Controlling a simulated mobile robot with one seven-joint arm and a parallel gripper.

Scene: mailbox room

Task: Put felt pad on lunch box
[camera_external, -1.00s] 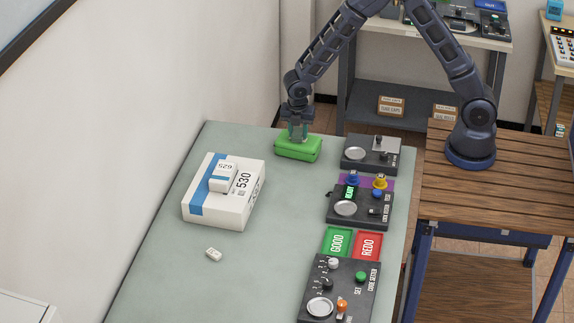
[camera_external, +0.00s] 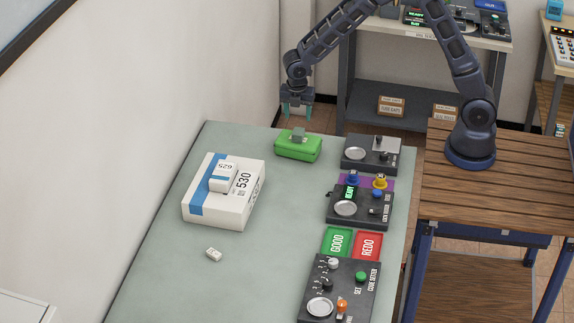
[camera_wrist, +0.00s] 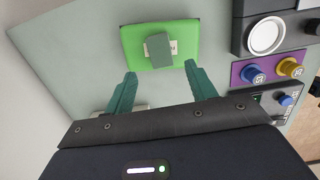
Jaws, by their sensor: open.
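The green lunch box (camera_external: 298,149) sits at the far end of the grey-green table. A small grey-green pad, the felt pad (camera_external: 299,136), rests on top of its lid. In the wrist view the felt pad (camera_wrist: 158,50) lies near the middle of the lunch box lid (camera_wrist: 185,34), slightly turned, partly covering a pale label. My gripper (camera_external: 296,114) is open and empty above the lunch box, clear of the pad. In the wrist view its two teal fingers (camera_wrist: 160,70) are spread apart, with nothing between them.
A white parcel (camera_external: 212,213) with a smaller box on top stands left of centre. Dark device panels (camera_external: 335,217) and green and red trays (camera_external: 337,243) line the right side. A small white block (camera_external: 214,254) lies in front. The table's middle is mostly clear.

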